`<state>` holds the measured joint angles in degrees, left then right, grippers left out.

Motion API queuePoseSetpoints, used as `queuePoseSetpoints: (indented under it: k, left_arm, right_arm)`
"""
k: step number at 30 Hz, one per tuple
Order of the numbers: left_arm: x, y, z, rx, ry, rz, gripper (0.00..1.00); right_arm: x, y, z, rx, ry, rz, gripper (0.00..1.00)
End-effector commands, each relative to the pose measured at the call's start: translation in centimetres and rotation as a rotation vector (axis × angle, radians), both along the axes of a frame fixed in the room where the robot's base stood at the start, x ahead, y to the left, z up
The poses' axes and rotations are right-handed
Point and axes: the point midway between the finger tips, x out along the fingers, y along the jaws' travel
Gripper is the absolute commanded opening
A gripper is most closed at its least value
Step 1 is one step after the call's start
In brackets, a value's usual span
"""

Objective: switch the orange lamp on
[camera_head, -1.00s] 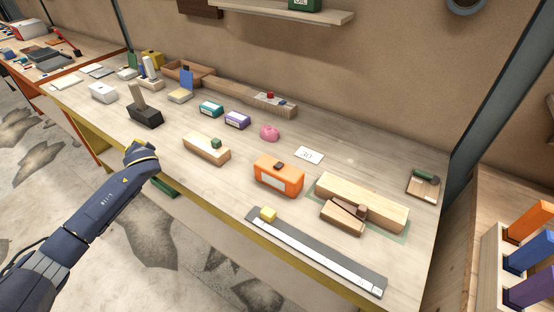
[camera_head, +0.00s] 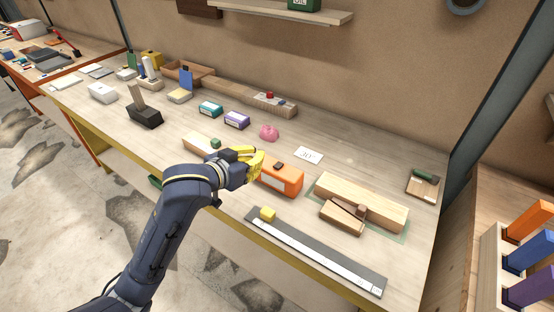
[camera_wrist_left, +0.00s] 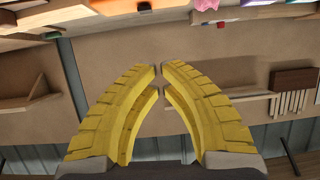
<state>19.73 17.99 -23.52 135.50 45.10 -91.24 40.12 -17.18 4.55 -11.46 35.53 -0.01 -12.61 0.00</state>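The orange lamp (camera_head: 285,181) appears to be the orange box with a dark switch-like piece (camera_head: 278,166) on top, standing near the middle of the bench; I cannot tell whether it is lit. My left gripper (camera_head: 258,160) has yellow fingers and is beside the box's left end, hiding part of it. I cannot tell whether it touches the box. In the left wrist view the fingertips (camera_wrist_left: 158,69) almost meet, with only a thin gap and nothing between them. My right gripper is not in view.
A wooden block with a green cube (camera_head: 215,143) stands behind my gripper. A pink object (camera_head: 269,132) and a white card (camera_head: 308,155) lie farther back. Wooden blocks (camera_head: 362,200) stand to the right.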

Motion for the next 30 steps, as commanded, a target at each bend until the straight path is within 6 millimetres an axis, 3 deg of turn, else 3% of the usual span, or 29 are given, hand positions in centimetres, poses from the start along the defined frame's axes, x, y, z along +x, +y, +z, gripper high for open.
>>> queuePoseSetpoints:
  k: [5,17,23,30]
  left_arm:
    - [-1.1,-0.9,0.8,-0.029,-0.004,-0.024,0.0]
    - [-1.0,-1.0,0.8,-0.03,-0.005,-0.025,0.0]
    - [0.3,-1.8,0.2,-0.03,-0.004,-0.025,0.0]
    - [3.6,-3.7,-1.4,-0.031,-0.002,-0.025,0.0]
  right_arm:
    - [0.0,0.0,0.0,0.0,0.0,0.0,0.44]
    - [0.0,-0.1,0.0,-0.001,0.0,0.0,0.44]
    - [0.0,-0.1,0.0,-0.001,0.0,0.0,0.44]
    - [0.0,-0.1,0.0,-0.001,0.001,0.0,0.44]
